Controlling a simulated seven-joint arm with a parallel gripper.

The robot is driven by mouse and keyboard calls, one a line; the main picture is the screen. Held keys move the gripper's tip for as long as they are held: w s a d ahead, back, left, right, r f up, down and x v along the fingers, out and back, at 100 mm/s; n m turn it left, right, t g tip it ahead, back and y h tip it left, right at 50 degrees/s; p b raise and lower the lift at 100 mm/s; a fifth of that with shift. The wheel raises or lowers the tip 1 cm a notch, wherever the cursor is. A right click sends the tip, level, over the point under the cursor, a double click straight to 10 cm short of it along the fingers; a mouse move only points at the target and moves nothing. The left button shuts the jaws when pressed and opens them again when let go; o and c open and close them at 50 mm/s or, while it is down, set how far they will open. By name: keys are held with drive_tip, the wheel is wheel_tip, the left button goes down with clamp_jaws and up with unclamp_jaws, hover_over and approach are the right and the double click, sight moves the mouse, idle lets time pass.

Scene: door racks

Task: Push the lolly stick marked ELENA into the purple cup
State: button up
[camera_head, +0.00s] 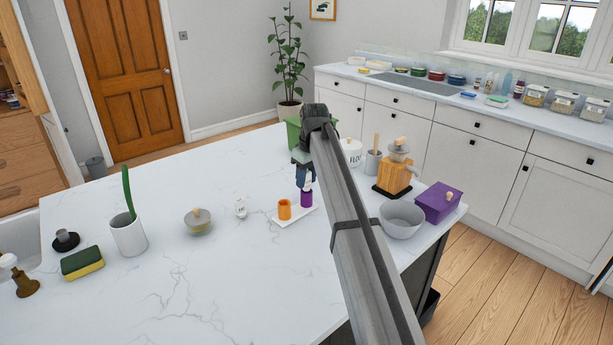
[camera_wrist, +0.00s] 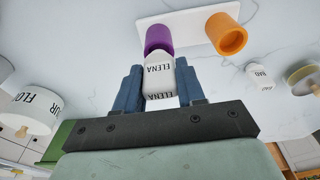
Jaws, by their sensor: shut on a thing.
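The white lolly stick marked ELENA (camera_wrist: 159,76) is between the blue fingers of my gripper (camera_wrist: 160,88), which is shut on it. The gripper also shows in the head view (camera_head: 304,178), above the purple cup. The purple cup (camera_head: 306,199) stands on a white tray (camera_head: 296,217). In the wrist view the purple cup (camera_wrist: 158,39) lies just beyond the stick's far end, and the two overlap there. I cannot tell how far the stick's end is inside the cup.
An orange cup (camera_head: 284,210) stands beside the purple one on the tray. A flour canister (camera_head: 351,153), wooden grinder (camera_head: 394,178) and grey bowl (camera_head: 401,219) stand to the right.

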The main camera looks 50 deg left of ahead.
drive_tip(key=shift+f, duration=0.75)
drive_tip(key=o, duration=1.1)
drive_tip(key=shift+o, duration=0.2)
wheel_tip(320, 180, up, 14)
drive_tip(key=d, duration=0.2)
drive_tip(key=shift+f, duration=0.2)
